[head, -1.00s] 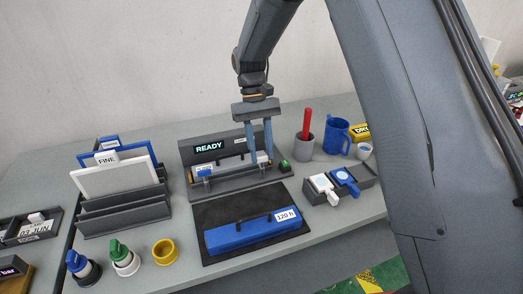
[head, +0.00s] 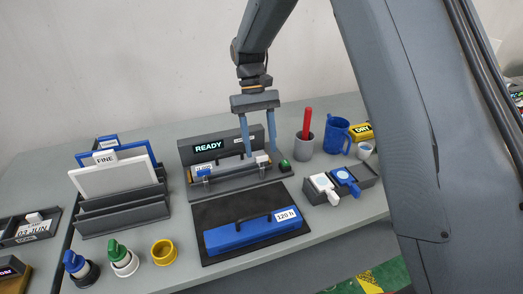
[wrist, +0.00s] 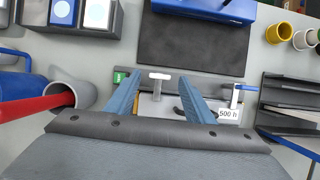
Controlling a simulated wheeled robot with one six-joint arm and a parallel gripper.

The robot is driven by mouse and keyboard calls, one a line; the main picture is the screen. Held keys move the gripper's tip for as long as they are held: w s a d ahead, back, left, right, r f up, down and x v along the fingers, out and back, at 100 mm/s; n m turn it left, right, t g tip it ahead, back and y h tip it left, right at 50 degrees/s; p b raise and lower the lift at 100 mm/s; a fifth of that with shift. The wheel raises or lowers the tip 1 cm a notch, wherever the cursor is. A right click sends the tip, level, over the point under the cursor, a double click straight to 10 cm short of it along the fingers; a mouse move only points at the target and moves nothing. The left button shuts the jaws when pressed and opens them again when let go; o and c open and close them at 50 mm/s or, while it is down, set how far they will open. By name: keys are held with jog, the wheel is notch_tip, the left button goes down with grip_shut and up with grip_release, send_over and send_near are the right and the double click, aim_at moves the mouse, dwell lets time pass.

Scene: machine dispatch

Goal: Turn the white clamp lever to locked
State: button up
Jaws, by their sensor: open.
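The machine (head: 222,146) with a READY display stands on the bench with a long bar-shaped part lying along its front. The white clamp lever (head: 262,159) is at the right end of that part. In the wrist view it is a white T-shaped piece (wrist: 160,77) with its crossbar roughly level in the picture. My gripper (head: 260,154) is open, fingers pointing down, one on each side of the lever. The wrist view shows my fingertips (wrist: 160,74) apart from the white piece on both sides. Whether the lever is locked I cannot tell.
A green button (head: 285,166) sits just right of the lever. A grey cup with a red stick (head: 304,145) and a blue mug (head: 336,135) stand farther right. A blue box (head: 250,235) lies on the black mat (head: 212,212) in front. A document rack (head: 125,207) stands left.

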jog(key=b+v, duration=0.1)
jog(key=v, duration=0.5)
jog(key=shift+b, duration=0.4)
